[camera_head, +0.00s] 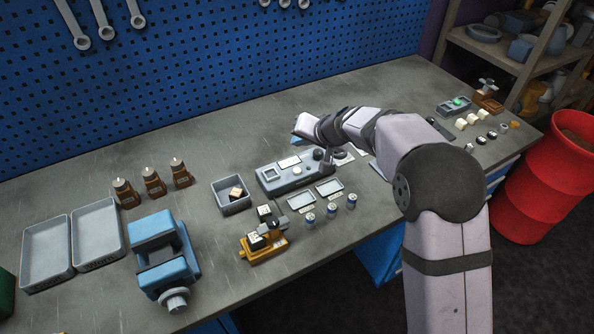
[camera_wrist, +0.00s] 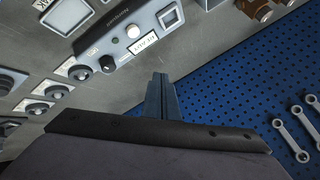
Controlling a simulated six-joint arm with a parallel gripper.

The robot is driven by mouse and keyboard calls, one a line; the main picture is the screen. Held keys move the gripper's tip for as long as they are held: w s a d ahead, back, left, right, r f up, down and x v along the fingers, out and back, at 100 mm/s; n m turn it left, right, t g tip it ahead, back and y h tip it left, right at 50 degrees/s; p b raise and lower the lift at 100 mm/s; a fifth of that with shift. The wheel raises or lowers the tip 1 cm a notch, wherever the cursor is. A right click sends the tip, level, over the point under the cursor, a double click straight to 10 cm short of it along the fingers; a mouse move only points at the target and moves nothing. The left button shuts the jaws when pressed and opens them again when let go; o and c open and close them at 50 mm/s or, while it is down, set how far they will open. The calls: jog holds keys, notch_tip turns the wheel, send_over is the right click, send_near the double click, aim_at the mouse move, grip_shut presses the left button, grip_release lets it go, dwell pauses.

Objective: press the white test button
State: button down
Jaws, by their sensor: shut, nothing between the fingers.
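A grey control box (camera_head: 290,174) lies on the bench at its middle; it also shows in the wrist view (camera_wrist: 128,36). A round white button (camera_wrist: 133,32) sits on its top, between a white label and a smaller dark knob. A larger black knob (camera_wrist: 107,63) is at one end, and a square framed window (camera_wrist: 171,16) is at the other. My gripper (camera_wrist: 160,80) is shut and empty, in the air beside the box and apart from the button. In the head view my wrist is just behind the box, and the fingertips cannot be told clearly.
Small plates with round knobs (camera_wrist: 57,91) lie beside the box's black-knob end. A grey bin (camera_head: 233,204), a blue vise (camera_head: 163,258) and several brown bottles (camera_head: 152,181) stand to the left. A blue pegboard (camera_head: 200,80) rises behind. A green-button box (camera_head: 455,104) is far right.

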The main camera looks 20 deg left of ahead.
notch_tip(320, 180, down, 7)
jog(key=b, duration=0.5)
jog(key=shift+f+b, duration=0.55)
jog(key=shift+b, duration=0.4)
jog(key=shift+f+b, duration=1)
jog(key=shift+b, duration=0.3)
dwell(2.3)
jog(key=shift+r, duration=0.1)
jog(key=shift+r+p, duration=0.65)
jog(key=shift+r, duration=0.2)
jog(key=shift+r+p, duration=1.85)
jog(key=shift+r, duration=0.7)
